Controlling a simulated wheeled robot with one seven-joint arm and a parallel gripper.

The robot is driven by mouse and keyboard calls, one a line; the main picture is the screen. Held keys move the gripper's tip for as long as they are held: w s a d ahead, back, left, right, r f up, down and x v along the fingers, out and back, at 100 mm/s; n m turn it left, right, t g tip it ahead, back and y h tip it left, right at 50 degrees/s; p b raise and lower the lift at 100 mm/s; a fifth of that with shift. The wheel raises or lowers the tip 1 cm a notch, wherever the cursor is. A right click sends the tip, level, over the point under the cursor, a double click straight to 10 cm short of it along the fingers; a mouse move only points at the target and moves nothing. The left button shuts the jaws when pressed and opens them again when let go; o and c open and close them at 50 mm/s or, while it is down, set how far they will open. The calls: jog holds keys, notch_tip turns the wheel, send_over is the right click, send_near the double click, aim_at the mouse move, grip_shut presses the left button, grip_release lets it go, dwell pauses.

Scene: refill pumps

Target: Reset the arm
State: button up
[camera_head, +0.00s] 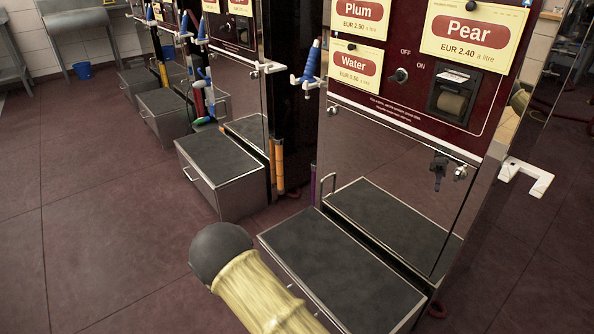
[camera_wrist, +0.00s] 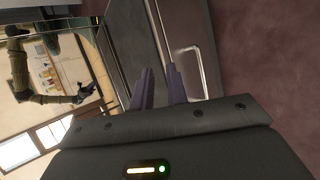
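My gripper (camera_wrist: 159,72) shows in the wrist view with two dark grey-purple fingers. A gap is visible between them and nothing is held there. It points towards a metal-edged box with a bar handle (camera_wrist: 190,58), and I cannot tell how far off that is. In the head view part of my arm (camera_head: 262,290), a dark rounded joint and a yellowish sleeve, reaches in at the bottom. My gripper is out of sight in that view.
A dark-topped step box (camera_head: 340,275) stands close to my arm, before the pump with Plum, Water and Pear signs (camera_head: 473,32). Other step boxes (camera_head: 218,160) line the pumps leftward. A white bracket (camera_head: 527,176) juts out right. Floor (camera_head: 100,220) at left is clear.

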jog(key=s+d+r+m+y+p, duration=0.2)
jog(key=s+d+r+y, duration=0.15)
jog(key=d+r, duration=0.45)
jog(key=s+d+r+m+t+y+p, duration=0.1)
jog(key=s+d+r+y+p, duration=0.3)
jog(key=r, duration=0.9)
jog(key=s+d+r+m+y+p, duration=0.1)
jog(key=s+d+r+m+y, duration=0.15)
jog(key=s+d+r, duration=0.55)
notch_tip(320, 180, up, 40)
jog(key=w+a+p, duration=0.1)
jog(key=w+p, duration=0.1)
jog(key=p, duration=3.6)
jog(key=shift+w+n, duration=0.35)
jog(key=shift+w, duration=0.05)
jog(key=shift+f, duration=0.15)
